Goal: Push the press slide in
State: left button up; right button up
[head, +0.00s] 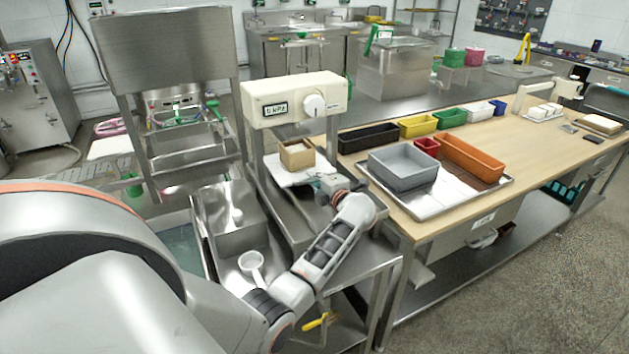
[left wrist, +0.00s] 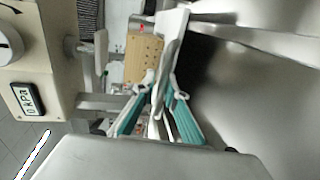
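The press (head: 297,103) is a cream housing with a dial and a kPa display, on steel posts. Its display (left wrist: 26,100) shows at the left of the left wrist view. The press slide (head: 286,172) is a white plate sticking out below the housing, with a brown box (head: 297,154) on it. The slide's edge (left wrist: 174,30) and the box (left wrist: 143,60) show in the left wrist view. My left gripper (head: 328,190) is at the slide's near right end. Its teal-padded fingers (left wrist: 166,90) lie either side of a pale slide part, seemingly closed on it. My right gripper is out of view.
A steel bench (head: 369,259) carries the press. A white ladle (head: 252,264) lies left of my forearm.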

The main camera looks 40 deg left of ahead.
pick_arm(q)
jog(key=shift+w+a+f, duration=0.1)
jog(key=shift+a+f, duration=0.05)
jog(key=shift+a, duration=0.05)
jog(key=v, duration=1.2)
dwell(0.4)
